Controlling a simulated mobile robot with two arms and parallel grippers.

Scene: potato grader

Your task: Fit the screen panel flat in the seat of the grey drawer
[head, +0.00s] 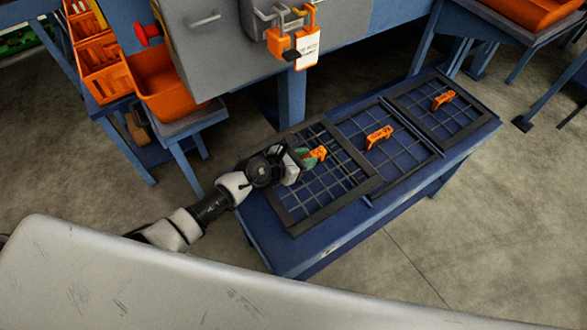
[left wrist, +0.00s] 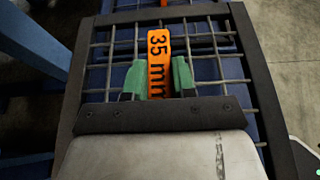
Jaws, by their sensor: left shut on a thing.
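My left gripper (head: 306,158) is shut on the orange handle (head: 320,152) of the nearest screen panel, a dark square frame (head: 345,157) with a wire grid. In the left wrist view the green fingertips (left wrist: 157,80) press on both sides of the orange handle (left wrist: 158,45), marked "35 mm". The panel frame (left wrist: 249,60) lies roughly flat at the blue bench; whether it touches the bench I cannot tell. A grey front with a bar handle (head: 204,20) is at the top; I cannot tell whether it is the grey drawer, and no seat shows. My right gripper is not in view.
Two similar panels with orange handles, a middle one (head: 379,137) and a far one (head: 443,99), lie on the blue bench (head: 300,262). Orange bins (head: 165,80) stand at left.

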